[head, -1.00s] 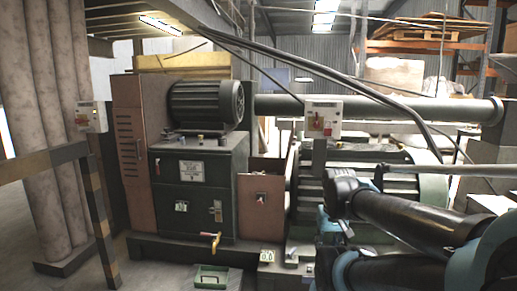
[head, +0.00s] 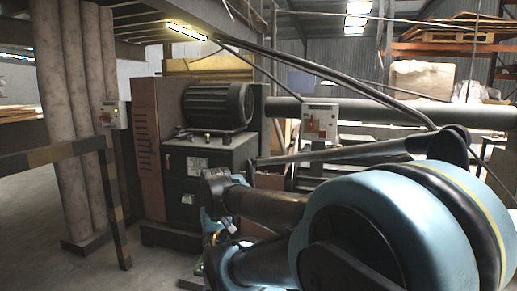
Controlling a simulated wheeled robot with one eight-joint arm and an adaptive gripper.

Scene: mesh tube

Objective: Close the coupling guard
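The machine's dark green gearbox cabinet (head: 195,185) carries a ribbed motor (head: 218,106) on top. To the right of the cabinet, a small part of a reddish-brown panel (head: 268,181) shows low down, mostly hidden behind my arm. It may be the coupling guard; I cannot tell whether it is open. My own blue and black arm fills the lower right and reaches left in front of the machine. Its far end is near the cabinet's lower right side. I cannot make out my gripper's fingers, or any contact with the machine.
A striped barrier rail (head: 50,157) stands at left on a post, before tall pale columns (head: 75,130). A control box (head: 319,122) stands behind my arm. A long grey pipe (head: 470,114) runs behind it. The floor at lower left is clear.

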